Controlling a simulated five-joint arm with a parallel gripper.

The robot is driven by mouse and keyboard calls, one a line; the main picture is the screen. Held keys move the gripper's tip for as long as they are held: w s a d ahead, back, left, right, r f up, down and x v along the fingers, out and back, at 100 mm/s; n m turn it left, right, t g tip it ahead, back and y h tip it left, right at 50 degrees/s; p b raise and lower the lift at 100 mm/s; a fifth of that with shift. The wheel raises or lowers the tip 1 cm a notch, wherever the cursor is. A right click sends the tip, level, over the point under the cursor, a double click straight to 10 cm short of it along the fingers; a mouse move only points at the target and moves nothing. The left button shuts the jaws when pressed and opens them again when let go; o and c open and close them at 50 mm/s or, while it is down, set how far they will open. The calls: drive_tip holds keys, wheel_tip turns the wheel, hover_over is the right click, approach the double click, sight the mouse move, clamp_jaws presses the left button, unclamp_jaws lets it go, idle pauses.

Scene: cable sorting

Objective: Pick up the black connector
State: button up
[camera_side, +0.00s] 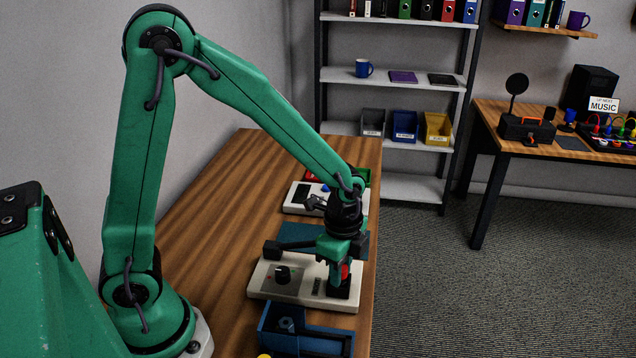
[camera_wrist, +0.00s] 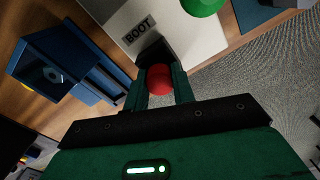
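I cannot make out a black connector for certain in either view. A black block (camera_side: 272,250) sits at the left end of a dark bar behind the beige panel (camera_side: 262,290). My gripper (camera_side: 342,277) points down at the right end of this panel, around a red ball-shaped knob (camera_side: 345,271) over a black base. In the wrist view, the red knob (camera_wrist: 159,80) lies between the two green fingers of my gripper (camera_wrist: 161,86), close to both. Whether they grip it is unclear. The beige panel (camera_wrist: 190,25) carries a BOOT label (camera_wrist: 139,32) there.
A blue open box (camera_side: 305,341) stands at the near edge of the wooden table (camera_side: 215,225), in front of the panel; it also shows in the wrist view (camera_wrist: 62,50). Another beige device (camera_side: 293,208) sits farther back. The table's left side is clear.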

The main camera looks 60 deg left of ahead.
clamp_jaws()
drive_tip(key=shift+r, duration=0.15)
drive_tip(key=shift+r, duration=0.8)
wheel_tip(320, 180, up, 2)
drive_tip(key=shift+r, duration=0.15)
drive_tip(key=s+d+r, duration=0.7)
drive_tip(key=s+d, duration=0.1)
drive_tip(key=shift+d, duration=0.3)
drive_tip(key=shift+r, duration=0.1)
drive_tip(key=shift+r, duration=2.3)
